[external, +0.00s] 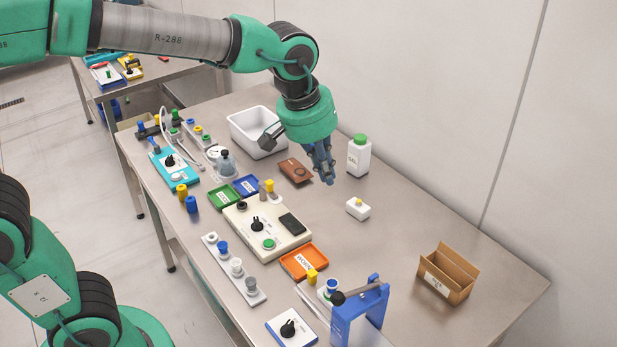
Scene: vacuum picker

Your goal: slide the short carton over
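A short brown cardboard carton (445,286) with its top flaps up stands at the right end of the steel table. A small white label is on its front, and its inside is only partly visible. My gripper (327,181) hangs over the middle of the table, pointing down, well to the left of the carton and farther back. It does not touch the carton. The fingers are dark blue and small in this view. They look close together, but I cannot tell whether they are open or shut. I see nothing held between them.
A small white box (358,209) and a green-capped white bottle (358,156) stand right of my gripper. A blue clamp-like stand (361,311) is left of the carton. Trays and control boxes fill the left side. The table between the white box and carton is clear.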

